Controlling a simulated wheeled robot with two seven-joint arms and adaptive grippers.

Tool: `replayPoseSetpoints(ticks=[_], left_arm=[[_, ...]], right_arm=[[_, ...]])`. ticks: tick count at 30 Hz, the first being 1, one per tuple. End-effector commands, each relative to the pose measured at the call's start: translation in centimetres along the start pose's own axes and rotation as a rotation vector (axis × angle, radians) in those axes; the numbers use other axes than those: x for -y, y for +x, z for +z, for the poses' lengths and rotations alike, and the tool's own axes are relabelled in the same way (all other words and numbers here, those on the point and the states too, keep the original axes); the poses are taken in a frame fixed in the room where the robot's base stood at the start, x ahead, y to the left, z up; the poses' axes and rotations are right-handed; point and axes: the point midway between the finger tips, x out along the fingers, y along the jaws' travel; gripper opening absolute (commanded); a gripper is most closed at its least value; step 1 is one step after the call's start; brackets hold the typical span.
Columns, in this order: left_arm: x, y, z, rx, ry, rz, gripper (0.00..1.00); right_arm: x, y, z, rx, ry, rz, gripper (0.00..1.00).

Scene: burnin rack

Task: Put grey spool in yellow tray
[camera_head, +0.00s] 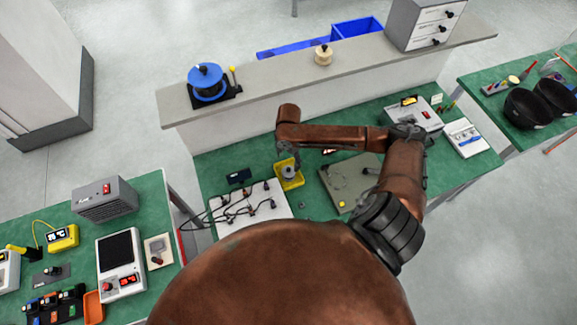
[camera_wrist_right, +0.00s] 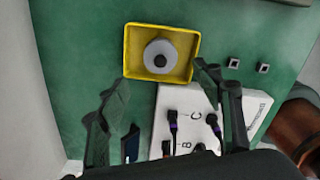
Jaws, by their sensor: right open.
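The grey spool (camera_wrist_right: 172,51), a round grey disc with a black centre, lies in the yellow tray (camera_wrist_right: 129,52) in the right wrist view. The spool (camera_head: 289,172) and the tray (camera_head: 291,186) also show on the green bench in the head view, partly covered by my right arm. My right gripper (camera_wrist_right: 160,82) is open and empty, its fingers spread apart and the spool and tray beyond the tips. My left gripper is not in view.
A white panel with black cables (camera_head: 255,205) lies beside the tray at the front left. A grey-green plate (camera_head: 345,187) lies to the right. A raised shelf behind bears a blue spool stand (camera_head: 207,82) and a pale wooden spool (camera_head: 323,55).

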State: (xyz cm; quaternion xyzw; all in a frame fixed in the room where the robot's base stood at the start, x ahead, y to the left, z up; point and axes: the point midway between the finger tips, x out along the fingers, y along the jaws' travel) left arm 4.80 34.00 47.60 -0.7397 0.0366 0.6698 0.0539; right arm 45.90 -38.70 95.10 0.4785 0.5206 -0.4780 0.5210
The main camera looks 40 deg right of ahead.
Motion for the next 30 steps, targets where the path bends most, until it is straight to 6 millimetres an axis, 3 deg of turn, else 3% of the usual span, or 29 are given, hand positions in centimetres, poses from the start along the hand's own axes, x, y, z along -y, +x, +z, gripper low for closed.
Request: replayPoseSetpoints(ticks=[3,8,30], left_arm=[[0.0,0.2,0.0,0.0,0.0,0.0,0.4],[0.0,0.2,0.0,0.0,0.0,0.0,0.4],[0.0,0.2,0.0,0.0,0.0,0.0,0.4]], right_arm=[[0.0,-1.5,0.1,0.001,0.001,0.0,0.6],[0.0,-2.4,0.0,0.0,0.0,0.0,0.6],[0.0,-2.5,0.0,0.0,0.001,0.0,0.6]])
